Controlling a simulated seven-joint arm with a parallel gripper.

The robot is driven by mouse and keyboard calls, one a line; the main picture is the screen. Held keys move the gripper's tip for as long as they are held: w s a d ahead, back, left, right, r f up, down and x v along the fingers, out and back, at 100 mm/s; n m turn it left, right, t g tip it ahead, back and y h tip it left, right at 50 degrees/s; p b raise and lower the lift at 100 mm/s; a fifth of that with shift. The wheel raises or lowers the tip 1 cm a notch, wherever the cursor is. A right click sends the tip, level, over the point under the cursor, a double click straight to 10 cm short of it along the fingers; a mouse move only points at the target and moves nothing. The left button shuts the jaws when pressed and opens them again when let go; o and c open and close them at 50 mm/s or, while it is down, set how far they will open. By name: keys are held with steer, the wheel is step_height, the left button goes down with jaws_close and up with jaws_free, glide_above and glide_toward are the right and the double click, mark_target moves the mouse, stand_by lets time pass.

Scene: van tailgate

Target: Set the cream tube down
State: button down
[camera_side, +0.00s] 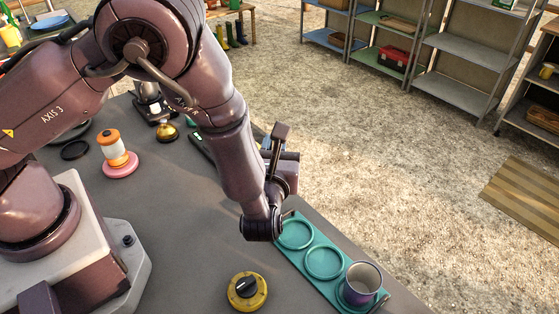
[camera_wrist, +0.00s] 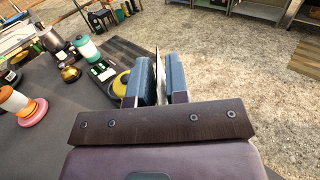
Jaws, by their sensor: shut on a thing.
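My gripper (camera_wrist: 161,72) shows in the wrist view with two blue finger pads. It is shut on a thin pale thing, the cream tube (camera_wrist: 158,78), seen nearly edge-on between the pads. Most of the tube is hidden by the fingers. In the side view my gripper (camera_side: 284,154) is partly hidden behind my wrist, near the far edge of the dark tabletop (camera_side: 190,225). I cannot make out the tube clearly there.
A teal tray (camera_side: 304,262) with round recesses lies along the right edge; a metal cup (camera_side: 362,284) stands in its nearest recess. A yellow dial (camera_side: 247,291) sits left of it. An orange-and-white jar (camera_side: 116,148) stands on a pink disc. The middle tabletop is clear.

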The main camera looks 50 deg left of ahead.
steer(key=shift+w+f, duration=0.25)
steer(key=shift+f, duration=0.05)
steer(key=shift+w+d+f, duration=0.1)
steer(key=shift+w+f, duration=0.1)
steer(key=shift+f, duration=1.75)
steer(key=c, duration=1.1)
jaws_free()
